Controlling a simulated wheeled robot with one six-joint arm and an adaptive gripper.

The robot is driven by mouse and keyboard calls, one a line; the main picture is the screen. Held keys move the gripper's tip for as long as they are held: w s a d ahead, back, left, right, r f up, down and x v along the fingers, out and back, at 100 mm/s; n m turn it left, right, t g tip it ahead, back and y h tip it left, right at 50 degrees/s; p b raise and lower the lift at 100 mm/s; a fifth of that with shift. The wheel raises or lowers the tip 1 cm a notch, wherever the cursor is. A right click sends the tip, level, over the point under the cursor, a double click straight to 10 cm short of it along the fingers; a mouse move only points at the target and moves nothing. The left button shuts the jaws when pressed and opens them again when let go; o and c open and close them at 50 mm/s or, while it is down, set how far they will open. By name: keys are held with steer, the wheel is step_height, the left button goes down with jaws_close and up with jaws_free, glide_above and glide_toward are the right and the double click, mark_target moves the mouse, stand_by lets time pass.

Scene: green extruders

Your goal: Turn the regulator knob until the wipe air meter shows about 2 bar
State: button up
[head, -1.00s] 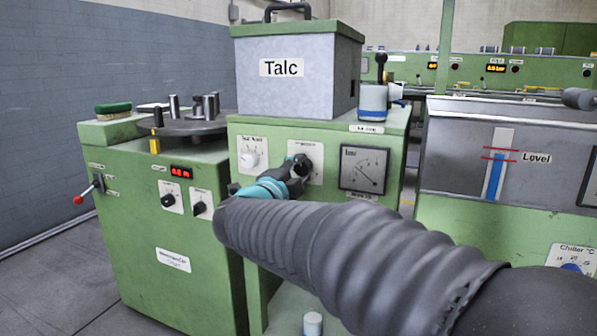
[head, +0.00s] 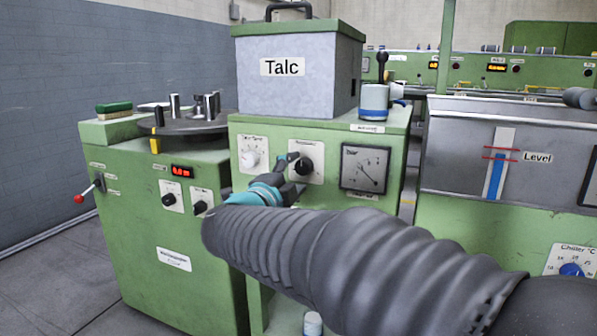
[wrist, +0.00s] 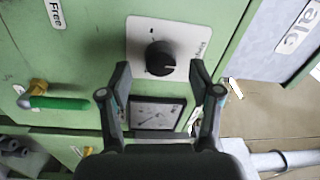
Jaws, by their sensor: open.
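The black regulator knob (head: 304,166) sits on a white plate on the green machine's front, below the Talc box. The square bar meter (head: 364,169) is to its right, its thin needle slanting to the lower right; the value is too small to read. My gripper (head: 291,177) is just in front of and to the lower left of the knob. In the wrist view my gripper (wrist: 159,74) is open and empty, and the knob (wrist: 160,58) shows between and beyond the fingertips, apart from them.
The lower left cabinet carries two small black knobs and a red-tipped lever (head: 88,192). A blue-and-white container (head: 373,102) stands on the ledge above the meter. The wrist view shows a green-handled lever (wrist: 55,103).

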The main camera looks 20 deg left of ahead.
steer(key=s+a, duration=0.1)
steer(key=s, duration=0.8)
steer(key=shift+s+f, duration=0.15)
steer(key=shift+f, duration=0.15)
steer(key=shift+a, duration=0.1)
steer(key=s+a+f+n+g+y, duration=0.15)
steer(key=a+f+n+y, duration=0.25)
steer(key=a+n+y, duration=0.4)
steer(key=s+a+f+n+g+y, duration=0.4)
steer(key=s+f+n+g+y, duration=0.15)
steer(key=n+g, duration=0.2)
steer(key=s+d+f+n+g+h+p, duration=0.2)
steer(key=s+d+f+n+g, duration=0.1)
steer(key=d, duration=0.6)
steer(key=s+d+f+n+g+h+p, duration=0.2)
steer(key=d+f+n+h, duration=0.15)
steer(key=d, duration=0.65)
steer(key=s+d+r+m+h+p, duration=0.1)
steer(key=s+d+r+h+p, duration=0.1)
steer(key=d, duration=0.8)
steer(key=s+d+r+m+h+p, duration=0.2)
steer(key=d, duration=0.9)
steer(key=s+d+r+m+t+h+p, duration=0.1)
steer(key=s+d+r+m+p, duration=0.1)
steer(key=d, duration=0.8)
steer(key=shift+d+h+p, duration=0.25)
steer(key=shift+h+p, duration=0.05)
steer(key=shift+h, duration=0.1)
